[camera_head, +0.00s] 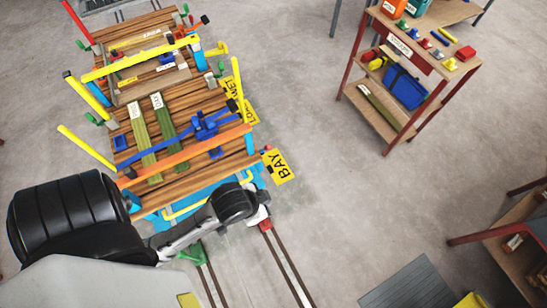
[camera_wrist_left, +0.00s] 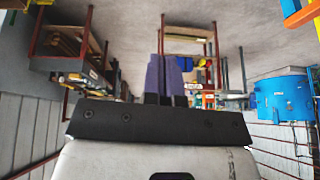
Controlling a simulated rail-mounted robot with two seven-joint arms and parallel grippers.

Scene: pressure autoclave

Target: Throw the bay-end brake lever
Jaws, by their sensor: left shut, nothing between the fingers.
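The flat wooden-decked cart (camera_head: 190,181) stands on rails, its near end beside the yellow BAY sign (camera_head: 280,167). I cannot tell for sure which part is the bay-end brake lever. A yellow bar (camera_head: 88,148) sticks out on the cart's left side, and another yellow bar (camera_head: 182,212) runs low at the near end. My left arm reaches to this near end. My left gripper (camera_wrist_left: 171,76) shows in the wrist view, shut and empty, its fingers together. In the head view its fingers are hidden behind the wrist. My right gripper is not in view.
Rails (camera_head: 285,262) run toward me. A red-framed shelf (camera_head: 424,60) stands at right. A blue drum (camera_wrist_left: 284,97) shows in the wrist view.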

